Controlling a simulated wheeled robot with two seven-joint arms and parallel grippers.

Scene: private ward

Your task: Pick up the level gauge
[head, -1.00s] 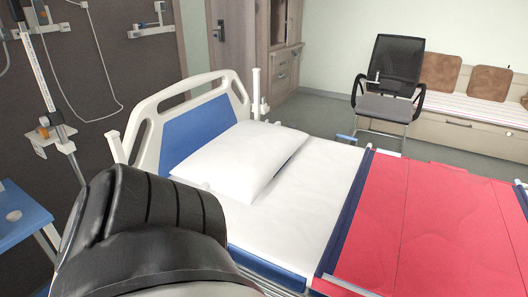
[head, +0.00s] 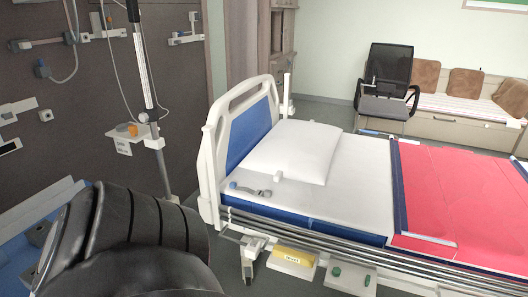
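I cannot tell for sure which thing is the level gauge. A yellow bar with a dark label (head: 295,258) sits low at the near side of the bed, below the side rail. A small grey and blue item (head: 250,190) lies on the mattress beside the pillow, with a small white item (head: 278,173) behind it. A small orange item (head: 133,130) sits on the shelf of the pole. A black ribbed part of my own arm fills the lower left. Neither gripper shows.
The bed (head: 340,195) has a headboard, a pillow (head: 290,150) and a red cover (head: 460,195). A pole (head: 145,75) stands left of it. A blue surface (head: 18,250) is at the lower left. A chair (head: 385,90) and a bench (head: 455,120) stand behind.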

